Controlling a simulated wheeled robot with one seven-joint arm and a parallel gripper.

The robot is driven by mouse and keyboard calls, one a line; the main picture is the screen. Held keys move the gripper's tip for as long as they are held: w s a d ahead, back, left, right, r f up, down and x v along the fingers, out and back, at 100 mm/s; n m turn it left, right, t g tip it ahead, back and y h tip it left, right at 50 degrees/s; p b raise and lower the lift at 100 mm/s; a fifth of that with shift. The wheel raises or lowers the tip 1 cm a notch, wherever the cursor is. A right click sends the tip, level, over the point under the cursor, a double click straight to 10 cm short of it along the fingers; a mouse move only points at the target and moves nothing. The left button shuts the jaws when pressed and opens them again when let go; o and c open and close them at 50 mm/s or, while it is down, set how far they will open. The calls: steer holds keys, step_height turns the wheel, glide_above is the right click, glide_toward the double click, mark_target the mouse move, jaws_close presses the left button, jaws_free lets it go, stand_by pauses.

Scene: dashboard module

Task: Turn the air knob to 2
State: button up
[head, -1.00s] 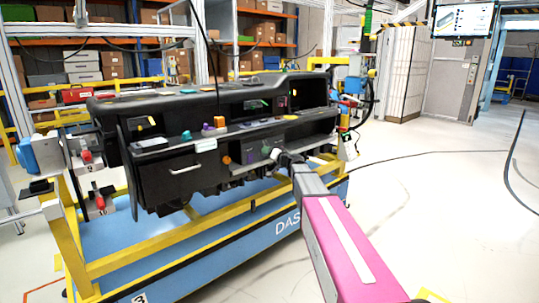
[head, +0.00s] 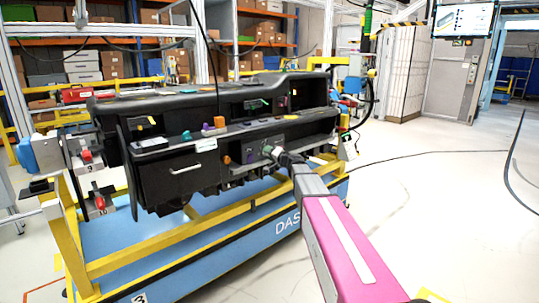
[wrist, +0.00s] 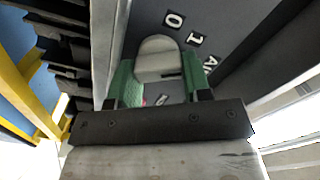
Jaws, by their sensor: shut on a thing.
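The air knob (wrist: 158,58) shows in the wrist view as a pale grey, rounded piece between the green finger pads of my gripper (wrist: 160,82). The pads are shut on its two sides. Beside it on the dark panel (wrist: 230,25) are white labels reading 0 (wrist: 174,20) and 1 (wrist: 195,39), and a partly cut-off label starting with A (wrist: 210,62). No 2 label is visible, and I cannot tell which mark the knob points to.
An orange knob (head: 225,160) is left of my gripper. Purple (head: 219,122) and orange (head: 207,127) pieces sit on the dashboard ledge. A yellow rail (head: 150,250) and blue cart base (head: 250,245) are below.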

steer(key=m, duration=0.6)
steer(key=shift+f, duration=0.15)
stand_by(0.4)
steer(key=o, duration=0.6)
steer(key=shift+o, duration=0.2)
